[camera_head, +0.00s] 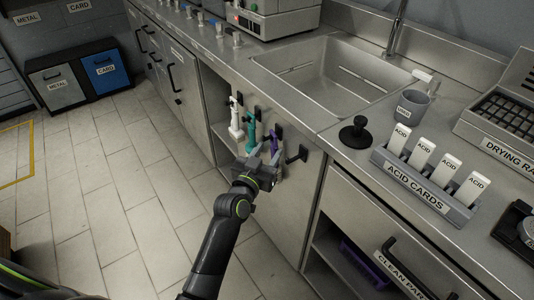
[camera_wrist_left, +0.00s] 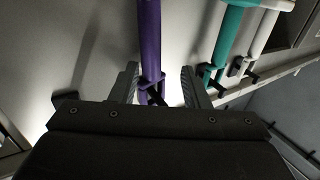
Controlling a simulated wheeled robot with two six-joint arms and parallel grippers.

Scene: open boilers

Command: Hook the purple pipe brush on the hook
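The purple pipe brush (camera_head: 274,141) hangs upright along the cabinet front below the sink, at the right end of a row of brushes. In the left wrist view the purple brush (camera_wrist_left: 150,45) runs between the two fingers of my left gripper (camera_wrist_left: 160,85). The fingers are apart, with a visible gap at the right finger. In the head view my left gripper (camera_head: 264,163) is at the brush's lower part and partly hides it. A dark hook (camera_wrist_left: 157,97) shows by the brush; I cannot tell whether the brush rests on it. My right gripper is not in view.
A teal brush (camera_head: 250,134) and a white brush (camera_head: 236,122) hang close to the left of the purple one. A black fitting (camera_head: 298,154) sticks out of the cabinet to its right. The sink (camera_head: 330,85) is above. The tiled floor (camera_head: 110,200) is clear.

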